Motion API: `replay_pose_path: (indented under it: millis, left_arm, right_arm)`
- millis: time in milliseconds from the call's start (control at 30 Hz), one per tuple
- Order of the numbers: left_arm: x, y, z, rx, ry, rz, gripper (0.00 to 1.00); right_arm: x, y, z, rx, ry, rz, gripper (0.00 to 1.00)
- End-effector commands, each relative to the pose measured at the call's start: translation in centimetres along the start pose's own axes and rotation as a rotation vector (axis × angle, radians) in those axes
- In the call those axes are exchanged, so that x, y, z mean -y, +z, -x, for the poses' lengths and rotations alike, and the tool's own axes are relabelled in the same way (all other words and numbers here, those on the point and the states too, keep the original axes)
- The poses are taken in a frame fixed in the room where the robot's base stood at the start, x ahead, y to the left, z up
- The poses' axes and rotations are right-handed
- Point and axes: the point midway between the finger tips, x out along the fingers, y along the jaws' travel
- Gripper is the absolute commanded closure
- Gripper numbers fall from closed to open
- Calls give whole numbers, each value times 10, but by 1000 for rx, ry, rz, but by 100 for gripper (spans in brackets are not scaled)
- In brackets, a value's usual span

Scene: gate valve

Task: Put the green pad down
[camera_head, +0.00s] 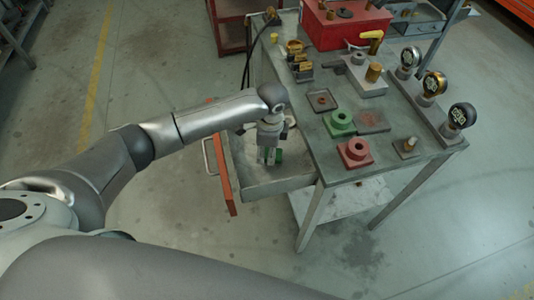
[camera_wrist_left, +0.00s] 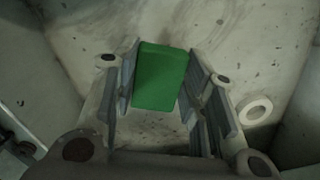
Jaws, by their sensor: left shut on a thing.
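The green pad (camera_wrist_left: 161,76) is a plain green block between the two fingers of my left gripper (camera_wrist_left: 165,85) in the wrist view. My left gripper (camera_head: 269,158) is shut on the pad and points down into the open drawer (camera_head: 285,186) of the workbench. Whether the pad touches the drawer floor, I cannot tell. My right gripper is not in view.
A pale ring (camera_wrist_left: 255,111) lies on the drawer floor right of the gripper. The orange drawer front (camera_head: 222,165) stands at the left. The bench top (camera_head: 322,147) holds a green block (camera_head: 340,124), a red block (camera_head: 355,153), several gauges and a red toolbox (camera_head: 345,25).

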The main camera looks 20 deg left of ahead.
Motion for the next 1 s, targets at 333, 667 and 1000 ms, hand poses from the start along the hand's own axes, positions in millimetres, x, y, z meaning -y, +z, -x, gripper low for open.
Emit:
replay_pose_path:
  millis: [333,667,1000]
  left_arm:
    - [-1,0,-17,1,0,-1,91]
    - [-1,-1,-20,1,0,-1,39]
    - [-1,0,-18,1,-1,0,39]
  right_arm:
    - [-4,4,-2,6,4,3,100]
    - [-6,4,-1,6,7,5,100]
    - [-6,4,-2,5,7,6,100]
